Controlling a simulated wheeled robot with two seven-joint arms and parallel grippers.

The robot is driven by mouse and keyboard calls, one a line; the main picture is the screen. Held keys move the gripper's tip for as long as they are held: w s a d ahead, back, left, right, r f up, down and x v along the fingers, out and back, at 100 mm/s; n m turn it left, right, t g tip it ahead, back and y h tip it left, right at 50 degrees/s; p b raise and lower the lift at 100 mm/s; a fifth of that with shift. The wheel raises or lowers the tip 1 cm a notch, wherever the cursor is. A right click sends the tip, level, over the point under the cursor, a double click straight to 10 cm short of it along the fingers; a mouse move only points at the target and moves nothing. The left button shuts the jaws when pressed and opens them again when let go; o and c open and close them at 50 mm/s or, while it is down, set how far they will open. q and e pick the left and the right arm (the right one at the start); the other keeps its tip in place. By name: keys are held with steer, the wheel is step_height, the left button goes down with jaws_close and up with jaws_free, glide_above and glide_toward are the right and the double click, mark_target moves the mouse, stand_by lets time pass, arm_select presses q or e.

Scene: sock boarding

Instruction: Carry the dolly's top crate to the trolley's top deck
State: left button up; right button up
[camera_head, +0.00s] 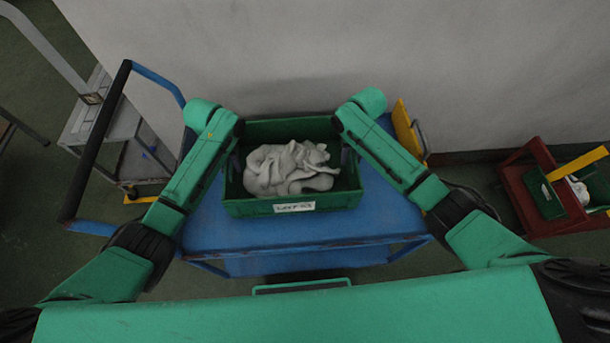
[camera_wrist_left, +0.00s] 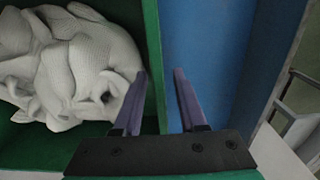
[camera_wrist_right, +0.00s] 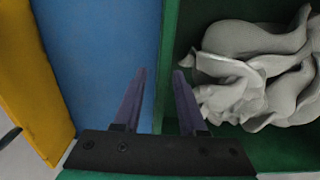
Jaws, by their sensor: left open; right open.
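A green crate (camera_head: 235,207) of grey-white socks (camera_head: 290,168) sits on the top deck (camera_head: 300,232) of a blue trolley. A white label (camera_head: 294,207) is on its front wall. My left gripper (camera_head: 236,160) is at the crate's left side. In the left wrist view its open fingers (camera_wrist_left: 160,74) stand on either side of the crate wall (camera_wrist_left: 153,50). My right gripper (camera_head: 347,158) is at the right side. In the right wrist view its open fingers (camera_wrist_right: 160,74) also straddle the wall (camera_wrist_right: 170,45). Whether the fingers touch the walls is unclear.
The trolley's black push handle (camera_head: 97,140) rises at left, before a grey cart (camera_head: 110,125). A yellow upright part (camera_head: 408,130) stands by the deck's right. A red stand (camera_head: 520,205) holding a green bin (camera_head: 545,197) is far right. A wall is behind.

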arm_select(q)
step_height(320, 180, up, 10)
steer(key=shift+r, duration=0.25)
arm_select(e)
steer(key=shift+r, duration=0.15)
step_height(320, 180, up, 12)
steer(key=shift+f, duration=0.1)
arm_select(q)
steer(key=shift+s, duration=0.1)
